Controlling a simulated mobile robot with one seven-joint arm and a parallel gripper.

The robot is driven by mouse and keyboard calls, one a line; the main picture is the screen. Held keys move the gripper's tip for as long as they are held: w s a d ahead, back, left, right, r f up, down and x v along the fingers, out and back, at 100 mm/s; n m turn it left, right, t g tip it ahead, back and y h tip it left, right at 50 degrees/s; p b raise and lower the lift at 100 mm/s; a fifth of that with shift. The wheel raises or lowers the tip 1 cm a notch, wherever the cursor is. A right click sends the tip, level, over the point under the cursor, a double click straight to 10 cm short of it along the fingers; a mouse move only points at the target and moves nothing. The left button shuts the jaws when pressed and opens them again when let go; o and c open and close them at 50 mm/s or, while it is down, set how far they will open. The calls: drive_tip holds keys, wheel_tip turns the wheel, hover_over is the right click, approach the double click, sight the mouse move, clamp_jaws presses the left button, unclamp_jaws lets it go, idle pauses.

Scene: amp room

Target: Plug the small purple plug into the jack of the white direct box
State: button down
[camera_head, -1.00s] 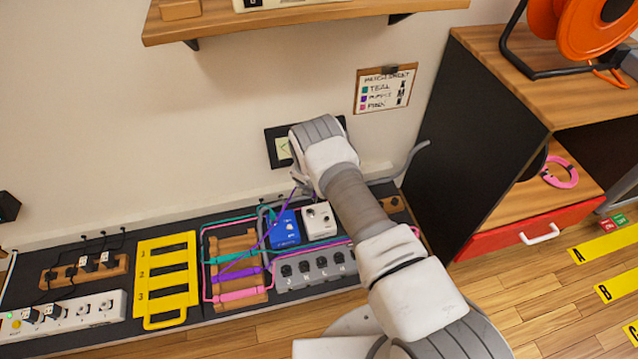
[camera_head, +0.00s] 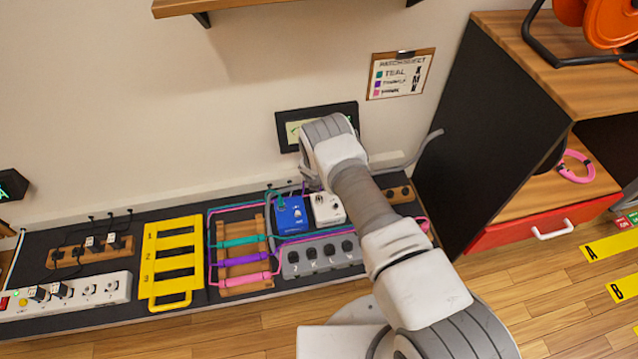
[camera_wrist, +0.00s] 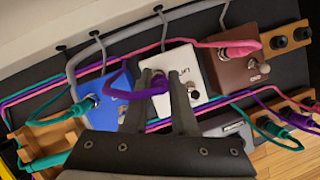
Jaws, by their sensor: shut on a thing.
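In the wrist view, my gripper (camera_wrist: 163,82) is shut on the small purple plug (camera_wrist: 156,83), whose purple cable loops off to the left. The plug is at the left edge of the white direct box (camera_wrist: 196,72); the fingers hide its tip, so I cannot tell whether it is in the jack. The white box also shows in the head view (camera_head: 327,208), just left of my arm. There my wrist hides the gripper and most of the plug.
The blue box (camera_wrist: 103,100) stands left with a teal plug (camera_wrist: 78,110) at it. The brown box (camera_wrist: 238,70) stands right with a pink plug (camera_wrist: 236,49) at it. A grey switch strip (camera_head: 320,257) lies in front. A wooden cable rack (camera_head: 242,285) is left.

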drive_tip(key=shift+f+b, duration=0.9)
drive_tip(key=shift+f, duration=1.55)
drive_tip(key=shift+f, duration=0.1)
drive_tip(key=c, duration=0.6)
unclamp_jaws()
drive_tip(key=shift+c, duration=0.2)
drive_tip(key=p+v, duration=0.8)
drive_tip(key=v, duration=0.9)
drive_tip(key=shift+r, duration=0.25)
drive_tip(key=shift+a, duration=0.1)
